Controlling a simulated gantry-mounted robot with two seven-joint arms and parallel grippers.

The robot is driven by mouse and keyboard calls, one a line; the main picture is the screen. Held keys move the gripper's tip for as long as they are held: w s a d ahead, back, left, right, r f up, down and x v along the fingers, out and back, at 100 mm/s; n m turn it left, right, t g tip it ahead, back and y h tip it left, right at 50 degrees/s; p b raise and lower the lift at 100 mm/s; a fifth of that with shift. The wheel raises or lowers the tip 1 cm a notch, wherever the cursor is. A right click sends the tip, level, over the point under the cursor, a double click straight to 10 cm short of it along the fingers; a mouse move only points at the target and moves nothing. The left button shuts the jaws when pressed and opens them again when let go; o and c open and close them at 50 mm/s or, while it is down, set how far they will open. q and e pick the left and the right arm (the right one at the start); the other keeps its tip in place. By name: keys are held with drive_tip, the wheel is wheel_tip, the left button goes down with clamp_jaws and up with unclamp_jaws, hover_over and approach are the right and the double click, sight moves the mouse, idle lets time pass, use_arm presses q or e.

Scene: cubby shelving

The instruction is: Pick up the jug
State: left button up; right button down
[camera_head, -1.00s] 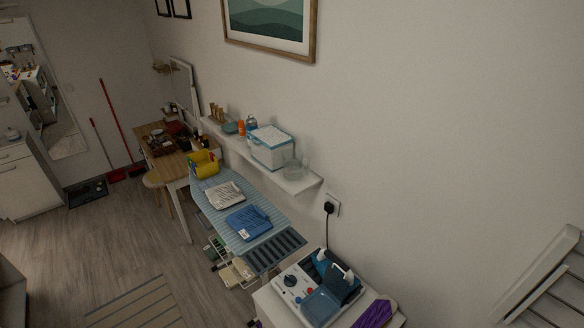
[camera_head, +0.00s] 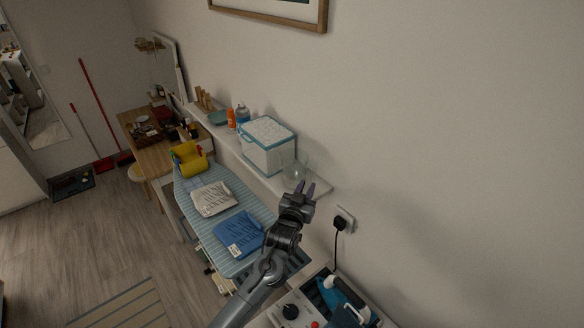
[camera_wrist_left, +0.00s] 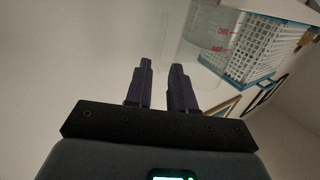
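The jug (camera_head: 295,168) is clear and see-through and stands upright at the right end of the wall shelf (camera_head: 322,187), beside a white and blue box. My left gripper (camera_head: 310,188) is near the jug, slightly below and right of it in the head view, with its fingers pointing up. In the left wrist view the jug (camera_wrist_left: 192,32) shows faintly beyond the fingertips, with red measuring marks on its side. The left fingers (camera_wrist_left: 161,66) are apart with nothing between them. I cannot see any contact with the jug. My right gripper is in neither current view.
The white and blue box (camera_head: 268,147) is left of the jug. Below the shelf is an ironing board (camera_head: 192,177) with folded white and blue cloths. A plugged wall socket (camera_head: 343,220) is right of my arm. The wall is close behind the shelf.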

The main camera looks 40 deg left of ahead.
sight(314, 174)
use_arm(q)
drive_tip(key=x, duration=0.3)
drive_tip(key=shift+d, duration=0.1)
drive_tip(key=shift+p+x, duration=0.65)
drive_tip(key=shift+x, duration=0.25)
drive_tip(key=x, duration=0.3)
drive_tip(key=shift+p, duration=0.4)
drive_tip(key=shift+w+f, duration=0.1)
drive_tip(key=shift+w, duration=0.35)
use_arm(e)
drive_tip(key=shift+w+v, duration=0.1)
drive_tip(key=shift+v, duration=0.5)
drive_tip(key=shift+w+v, duration=0.15)
drive_tip(key=shift+v, duration=0.5)
use_arm(q)
clamp_jaws()
use_arm(e)
drive_tip(key=shift+d, duration=0.15)
